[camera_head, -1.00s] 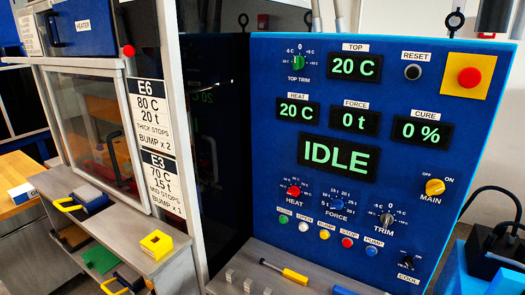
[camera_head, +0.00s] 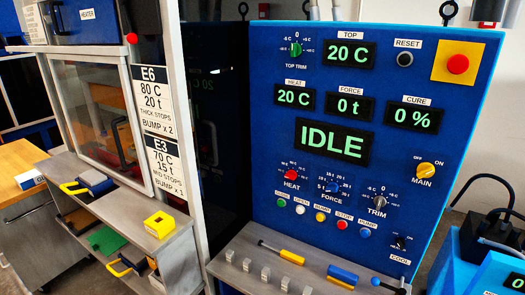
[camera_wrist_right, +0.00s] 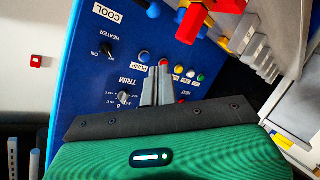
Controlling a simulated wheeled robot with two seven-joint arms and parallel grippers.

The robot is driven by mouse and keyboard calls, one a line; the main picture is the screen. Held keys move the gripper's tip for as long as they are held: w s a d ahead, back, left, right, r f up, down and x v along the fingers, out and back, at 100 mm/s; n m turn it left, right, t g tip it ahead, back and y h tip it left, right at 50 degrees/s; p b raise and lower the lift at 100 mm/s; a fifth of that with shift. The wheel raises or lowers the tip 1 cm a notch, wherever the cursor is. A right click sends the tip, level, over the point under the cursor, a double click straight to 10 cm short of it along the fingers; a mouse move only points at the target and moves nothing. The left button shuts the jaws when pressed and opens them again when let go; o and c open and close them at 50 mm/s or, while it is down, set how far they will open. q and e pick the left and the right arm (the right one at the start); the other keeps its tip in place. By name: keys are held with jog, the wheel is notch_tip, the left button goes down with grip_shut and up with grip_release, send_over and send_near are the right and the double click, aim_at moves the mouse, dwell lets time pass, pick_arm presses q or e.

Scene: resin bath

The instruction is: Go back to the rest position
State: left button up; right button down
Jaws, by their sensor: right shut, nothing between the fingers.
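My right gripper (camera_wrist_right: 158,84) shows in the right wrist view, with its two grey fingers together and nothing between them. The blue control panel (camera_wrist_right: 85,70) lies beyond the fingertips, near the PUMP label and the TRIM knob (camera_wrist_right: 124,97). I cannot tell whether the fingertips touch the panel. In the head view the panel (camera_head: 262,160) stands upright with its main display (camera_head: 332,142) reading IDLE. The other displays read TOP 20 C, HEAT 20 C, FORCE 0 t and CURE 0 %. Neither gripper shows in the head view.
A grey ledge (camera_head: 235,262) with several small grey blocks and yellow- and blue-handled tools runs below the panel. Shelves at left hold a yellow block (camera_head: 159,224) and handled plates. A glass-doored cabinet (camera_head: 100,110) stands behind them. Blue equipment (camera_head: 465,250) with cables is at right.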

jog(key=s+a+m+g, duration=0.1)
jog(key=s+a+g, duration=0.3)
jog(key=s, duration=0.4)
jog(key=s+a+m+g+y, duration=0.1)
jog(key=s+a+m+g, duration=0.15)
jog(key=s, duration=0.55)
jog(key=s+a+m+g, duration=0.1)
jog(key=s+a+g, duration=0.4)
jog(key=s, duration=0.2)
notch_tip(320, 180, down, 30)
jog(key=s+d+f+g, duration=0.1)
jog(key=s+d+f, duration=0.1)
jog(key=s+f, duration=0.8)
jog(key=s+d+f+g, duration=0.1)
jog(key=s+f, duration=0.9)
jog(key=f, duration=0.1)
jog(key=shift+d, duration=0.4)
jog(key=shift+n, duration=0.25)
